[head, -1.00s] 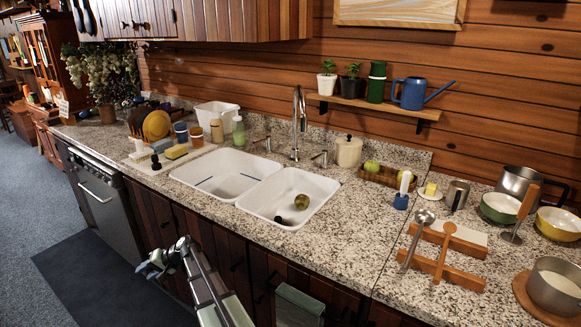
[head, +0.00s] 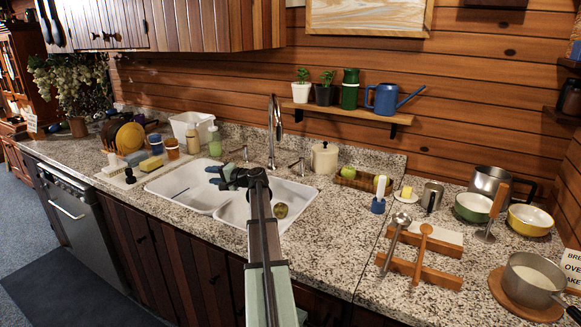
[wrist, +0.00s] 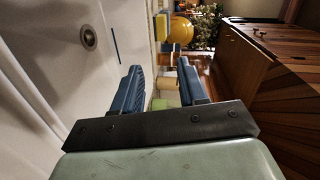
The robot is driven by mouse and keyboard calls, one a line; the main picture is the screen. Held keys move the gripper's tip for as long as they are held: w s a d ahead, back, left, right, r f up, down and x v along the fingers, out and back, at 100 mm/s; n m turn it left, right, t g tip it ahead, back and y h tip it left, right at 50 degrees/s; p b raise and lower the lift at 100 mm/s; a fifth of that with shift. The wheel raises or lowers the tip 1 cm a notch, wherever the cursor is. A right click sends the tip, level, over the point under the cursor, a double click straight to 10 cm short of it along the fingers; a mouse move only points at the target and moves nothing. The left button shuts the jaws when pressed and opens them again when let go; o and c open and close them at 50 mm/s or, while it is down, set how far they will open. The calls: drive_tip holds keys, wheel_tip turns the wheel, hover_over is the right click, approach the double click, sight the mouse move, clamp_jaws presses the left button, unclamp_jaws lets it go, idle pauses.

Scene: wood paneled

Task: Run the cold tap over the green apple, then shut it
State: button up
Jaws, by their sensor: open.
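My gripper (head: 213,175) is over the left basin, left of the apple and in front of the left handle. In the wrist view its blue fingers (wrist: 160,90) are apart with nothing between them.
A soap bottle (head: 215,140), cups and sponges are on the left. Utensils, bowls and pots crowd the right counter.

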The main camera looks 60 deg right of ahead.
drive_tip(key=s+d+m+g+h, duration=0.1)
drive_tip(key=s+d+m+h, duration=0.1)
drive_tip(key=s+d, duration=0.65)
drive_tip(key=s+d+m+h, duration=0.2)
drive_tip(key=s+d, duration=0.3)
drive_tip(key=s, duration=0.7)
drive_tip(key=s+d+m+g+h, duration=0.1)
drive_tip(key=s+d+m+h, duration=0.2)
drive_tip(key=s+d, duration=0.6)
drive_tip(key=x, duration=0.7)
drive_tip(key=a+x, duration=0.1)
drive_tip(key=x, duration=0.3)
drive_tip(key=shift+w+r, duration=0.15)
drive_tip(key=shift+w, duration=0.3)
clamp_jaws()
